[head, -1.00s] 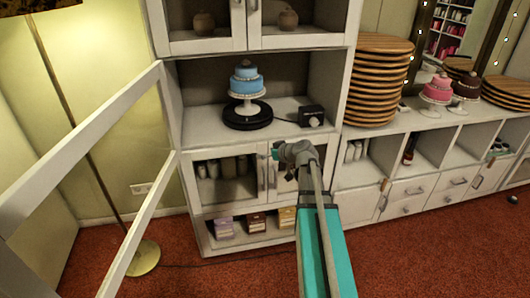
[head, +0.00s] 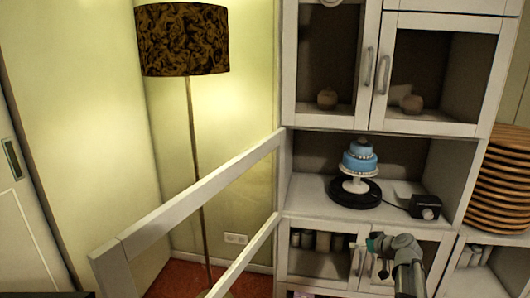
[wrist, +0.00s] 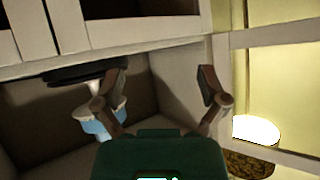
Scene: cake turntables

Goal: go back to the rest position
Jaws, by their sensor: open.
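My gripper (head: 378,246) is open and empty. In the head view it is in front of the lower cabinet doors, below the shelf with the cake. In the wrist view the fingers of my gripper (wrist: 162,88) are spread wide with nothing between them. A blue two-tier cake (head: 360,160) stands upright on a white stand on a black turntable (head: 342,194). The wrist view shows the scene upside down, with the cake (wrist: 92,130) and turntable (wrist: 75,74) partly behind the left finger.
A dark control box (head: 425,206) sits right of the turntable. An open door frame (head: 195,193) juts out at the left of the white cabinet. A floor lamp (head: 183,40) stands behind it. Stacked wooden boards (head: 500,185) are at the right.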

